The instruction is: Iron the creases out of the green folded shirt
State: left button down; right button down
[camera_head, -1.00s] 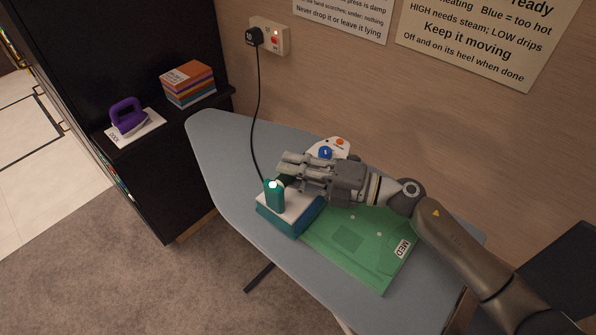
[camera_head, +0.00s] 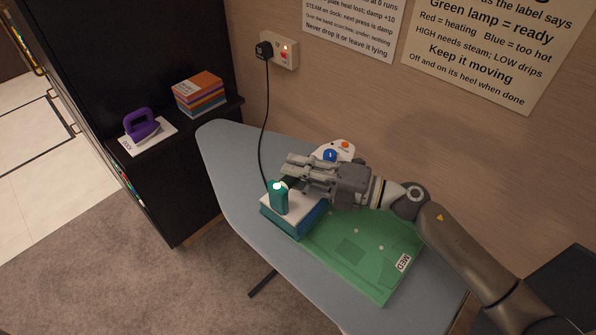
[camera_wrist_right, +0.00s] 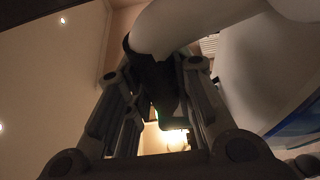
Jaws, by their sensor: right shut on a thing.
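The green folded shirt (camera_head: 365,262) lies on the ironing board (camera_head: 228,155), with darker patches on it and a white MED label at its right. A teal and white blocky body (camera_head: 290,218), which looks like the iron, stands at the shirt's left edge. A teal upright part (camera_head: 278,199) with a glowing top rises from it. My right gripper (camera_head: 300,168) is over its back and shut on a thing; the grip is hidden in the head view. In the right wrist view the fingers (camera_wrist_right: 158,95) close around a dark piece. My left gripper is out of view.
A white unit with a blue and an orange button (camera_head: 335,151) sits behind my gripper. A black cord (camera_head: 262,130) runs to the wall socket (camera_head: 281,51). The board's left end is clear.

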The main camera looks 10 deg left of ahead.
notch_tip(320, 180, up, 7)
jog(key=p, duration=0.5)
jog(key=shift+f, duration=0.15)
jog(key=shift+f, duration=0.1)
dwell(0.6)
